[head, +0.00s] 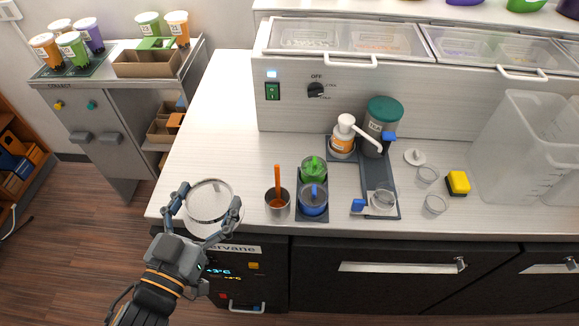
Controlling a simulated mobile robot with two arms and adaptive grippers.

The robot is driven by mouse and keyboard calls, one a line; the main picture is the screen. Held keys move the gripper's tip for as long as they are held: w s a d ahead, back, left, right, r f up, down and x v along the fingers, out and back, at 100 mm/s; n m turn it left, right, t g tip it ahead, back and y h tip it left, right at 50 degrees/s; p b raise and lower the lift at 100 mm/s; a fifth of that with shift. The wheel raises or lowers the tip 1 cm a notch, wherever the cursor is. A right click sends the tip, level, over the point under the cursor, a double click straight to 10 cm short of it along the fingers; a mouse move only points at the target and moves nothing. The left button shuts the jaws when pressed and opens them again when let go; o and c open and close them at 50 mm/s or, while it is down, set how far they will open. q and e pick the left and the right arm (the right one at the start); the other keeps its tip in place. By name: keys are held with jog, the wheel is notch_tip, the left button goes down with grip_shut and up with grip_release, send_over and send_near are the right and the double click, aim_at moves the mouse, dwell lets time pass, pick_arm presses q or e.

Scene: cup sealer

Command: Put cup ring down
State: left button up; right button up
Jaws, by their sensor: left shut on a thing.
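My left gripper (206,208) is at the front left of the white counter (221,117), its two fingers spread around the sides of the cup ring (209,182) and closed on it. The ring is pale and round, with a thin rim, and looks roughly level. A pale round shape shows below it near the counter's front edge; I cannot tell whether it is part of the ring or whether the ring touches the counter. My right gripper is not in view.
To the right stand a steel cup (278,205) with an orange handle, green and blue lidded containers (313,199), a pump bottle (343,138) and a green-lidded canister (380,124). The counter's left part is clear.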

pick_arm(q)
jog(key=shift+a+f, duration=0.15)
jog(key=w+b, duration=0.1)
jog(key=w+f+b, duration=0.1)
jog(key=b, duration=0.1)
jog(key=shift+d+f, duration=0.15)
jog(key=shift+d, duration=0.15)
jog(key=w+f, duration=0.2)
jog(key=w, duration=0.1)
jog(key=w+d+f+b, duration=0.1)
jog(key=w+f, duration=0.2)
jog(key=w, duration=0.1)
jog(key=w+f+b, duration=0.1)
jog(key=w+f, duration=0.1)
jog(key=w, duration=0.2)
jog(key=shift+w+d+f, duration=0.1)
jog(key=shift+d+f, duration=0.2)
jog(key=shift+d, duration=0.1)
jog(key=shift+w+f, duration=0.2)
jog(key=shift+f, duration=0.05)
notch_tip(320, 180, down, 2)
jog(key=shift+w+f, duration=0.1)
jog(key=shift+f, duration=0.85)
jog(key=o, duration=1)
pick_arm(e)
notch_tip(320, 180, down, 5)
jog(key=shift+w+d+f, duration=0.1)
